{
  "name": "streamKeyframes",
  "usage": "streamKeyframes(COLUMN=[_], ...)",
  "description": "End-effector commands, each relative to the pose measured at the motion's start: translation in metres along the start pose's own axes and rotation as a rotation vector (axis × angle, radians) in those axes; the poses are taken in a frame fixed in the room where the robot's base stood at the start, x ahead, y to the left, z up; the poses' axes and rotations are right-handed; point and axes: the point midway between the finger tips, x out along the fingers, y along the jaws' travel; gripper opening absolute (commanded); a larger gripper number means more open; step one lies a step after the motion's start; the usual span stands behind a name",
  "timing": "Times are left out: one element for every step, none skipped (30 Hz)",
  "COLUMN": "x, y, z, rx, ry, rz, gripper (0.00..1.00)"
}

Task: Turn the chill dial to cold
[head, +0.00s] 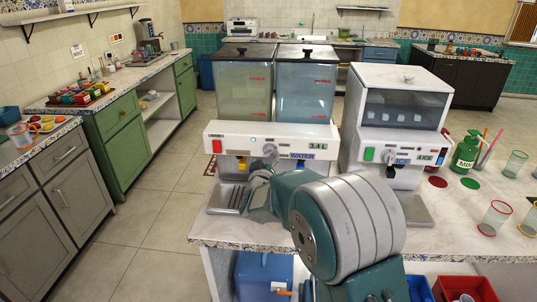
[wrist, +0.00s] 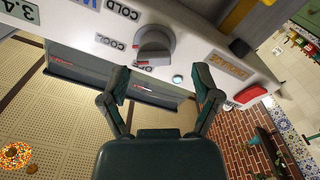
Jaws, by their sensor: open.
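The chill dial (wrist: 153,45) is a grey round knob on the white front panel (wrist: 205,50) of the drink dispenser. COLD (wrist: 121,9) and COOL (wrist: 110,41) labels sit beside it, and an OFF label is partly hidden at its lower edge. A red mark on the dial's rim lies on the OFF side. My gripper (wrist: 160,84) is open and empty, its two fingers spread just short of the dial, not touching it. In the head view the dispenser panel (head: 225,133) shows, with my arm in front; my fingertips are hard to make out there.
A red switch (wrist: 250,95) and a small round light (wrist: 177,79) are on the same panel. Two clear tanks (head: 245,92) stand above it. An ice machine (head: 400,100) stands close on the right. Glasses (head: 494,217) and a green bottle (head: 466,155) stand farther right.

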Motion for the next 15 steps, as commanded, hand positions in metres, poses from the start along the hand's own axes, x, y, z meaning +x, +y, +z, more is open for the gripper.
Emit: streamKeyframes(x=[0.009,0.012,0.017,0.02,0.022,0.025,0.026,0.028,0.028,0.029,0.029,0.029,0.028,0.028,0.028], y=[0.001,0.002,0.004,0.005,0.006,0.008,0.009,0.01,0.011,0.011,0.011,0.01,0.009,0.008,0.007], z=[0.001,0.002,0.002,0.002,0.002,0.003,0.003,0.004,0.004,0.004,0.004,0.004,0.003,0.003,0.002], rx=[0.001,0.002,0.004,0.005,0.006,0.007,0.008,0.009,0.009,0.009,0.009,0.009,0.008,0.007,0.006], ry=[0.0,-0.001,-0.001,-0.001,-0.001,-0.001,-0.002,-0.002,-0.002,-0.002,-0.002,-0.001,-0.001,-0.002,-0.002], rz=[0.002,0.002,0.001,0.001,0.001,0.001,0.001,0.0,0.0,0.0,0.0,0.0,0.0,0.0,0.001], gripper=[0.81,0.81,0.81,0.81,0.81,0.81,0.81,0.81,0.81,0.81,0.81,0.81,0.81,0.81,0.81])
